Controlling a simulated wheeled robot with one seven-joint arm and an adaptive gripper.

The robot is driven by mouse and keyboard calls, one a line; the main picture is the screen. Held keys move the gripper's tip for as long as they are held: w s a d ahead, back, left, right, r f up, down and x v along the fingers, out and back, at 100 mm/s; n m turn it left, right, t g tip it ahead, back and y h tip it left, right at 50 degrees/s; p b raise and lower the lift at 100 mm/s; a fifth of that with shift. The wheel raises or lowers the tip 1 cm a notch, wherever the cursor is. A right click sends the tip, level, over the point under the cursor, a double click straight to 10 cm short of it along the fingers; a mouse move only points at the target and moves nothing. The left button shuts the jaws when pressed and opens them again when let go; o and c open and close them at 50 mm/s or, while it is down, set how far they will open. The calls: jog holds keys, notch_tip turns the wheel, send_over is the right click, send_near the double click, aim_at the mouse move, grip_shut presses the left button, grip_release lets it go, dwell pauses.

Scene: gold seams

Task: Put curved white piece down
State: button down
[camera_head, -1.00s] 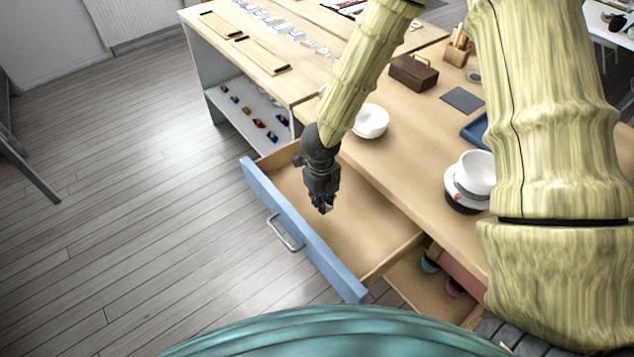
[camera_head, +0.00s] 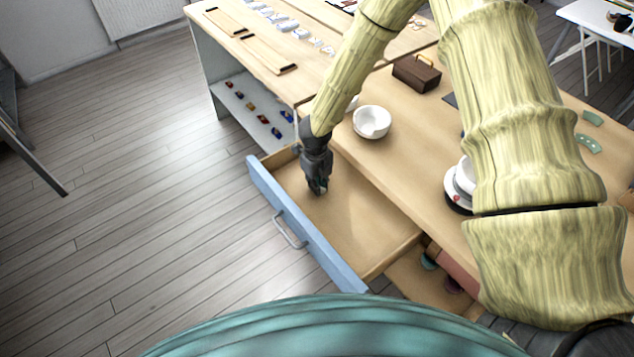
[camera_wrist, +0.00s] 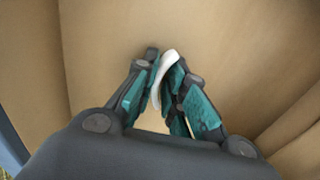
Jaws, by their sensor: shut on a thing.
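The curved white piece (camera_wrist: 164,72) is between my gripper's fingertips in the wrist view, a thin pale curved shard. My gripper (camera_wrist: 160,85) is shut on it, with teal pads on both sides. In the head view my gripper (camera_head: 318,190) points down inside the open drawer (camera_head: 345,225), toward its far left part. The piece cannot be made out in the head view. The bare wooden drawer bottom lies below the gripper; I cannot tell whether the piece touches it.
The drawer's blue front (camera_head: 300,225) stands to the left of my gripper. The desk top (camera_head: 400,170) is to the right, with a white bowl (camera_head: 372,122) and a brown box (camera_head: 417,73). The drawer bottom around the gripper is free.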

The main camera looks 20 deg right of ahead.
jog(key=shift+f, duration=0.25)
jog(key=c, duration=1.5)
grip_release()
jog(key=shift+r, duration=0.1)
notch_tip(320, 180, up, 12)
jog(key=shift+s+a+r+b, duration=0.1)
jog(key=shift+b, duration=0.45)
